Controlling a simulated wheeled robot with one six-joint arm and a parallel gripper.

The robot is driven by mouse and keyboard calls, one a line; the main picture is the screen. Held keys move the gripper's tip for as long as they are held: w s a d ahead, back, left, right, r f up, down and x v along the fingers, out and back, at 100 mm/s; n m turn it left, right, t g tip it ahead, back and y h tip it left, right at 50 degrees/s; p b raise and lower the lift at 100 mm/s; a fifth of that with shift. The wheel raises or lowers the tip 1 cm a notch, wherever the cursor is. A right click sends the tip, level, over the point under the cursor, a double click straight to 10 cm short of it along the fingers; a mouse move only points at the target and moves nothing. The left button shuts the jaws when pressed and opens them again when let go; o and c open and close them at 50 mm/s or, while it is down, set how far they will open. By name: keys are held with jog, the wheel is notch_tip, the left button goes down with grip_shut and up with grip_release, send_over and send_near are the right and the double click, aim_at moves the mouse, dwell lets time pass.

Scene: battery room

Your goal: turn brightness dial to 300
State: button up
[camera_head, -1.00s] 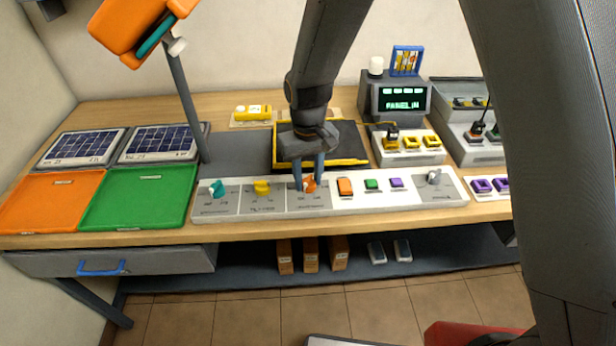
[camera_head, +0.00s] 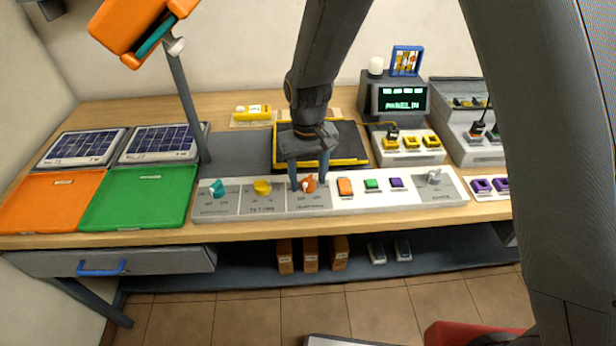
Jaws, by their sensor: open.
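A long grey control panel (camera_head: 270,210) lies along the table's front edge. It carries a teal dial (camera_head: 217,188), a yellow dial (camera_head: 262,187) and an orange dial (camera_head: 309,184), each above small printed labels too blurred to read surely. My gripper (camera_head: 308,182) points down at the orange dial. Its two fingers are spread, one on each side of the dial, with a visible gap. The dial's pale tip points to the lower left. Which dial is named brightness, and its exact setting, cannot be read.
Right of the orange dial are orange (camera_head: 345,187), green (camera_head: 371,184) and purple (camera_head: 396,183) buttons, then a grey switch (camera_head: 434,177). A lamp post (camera_head: 187,105) stands at left. A dark yellow-edged tray (camera_head: 350,145) lies behind my gripper. A display (camera_head: 403,98) stands behind.

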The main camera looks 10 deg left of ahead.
aim_at(309, 179)
jog(key=shift+r+b, duration=1.2)
jog(key=shift+r, duration=2.7)
jog(key=shift+d, duration=0.1)
jog(key=s+d+m+b, duration=0.1)
jog(key=s+d, duration=0.4)
jog(key=d, duration=0.9)
jog(key=s+d+f+m+t+b, duration=0.1)
jog(key=s+d+m, duration=0.3)
jog(key=d, duration=1)
jog(key=shift+s+f+m+b, duration=0.15)
jog(key=shift+s+m+b, duration=0.15)
jog(key=shift+s+b, duration=0.25)
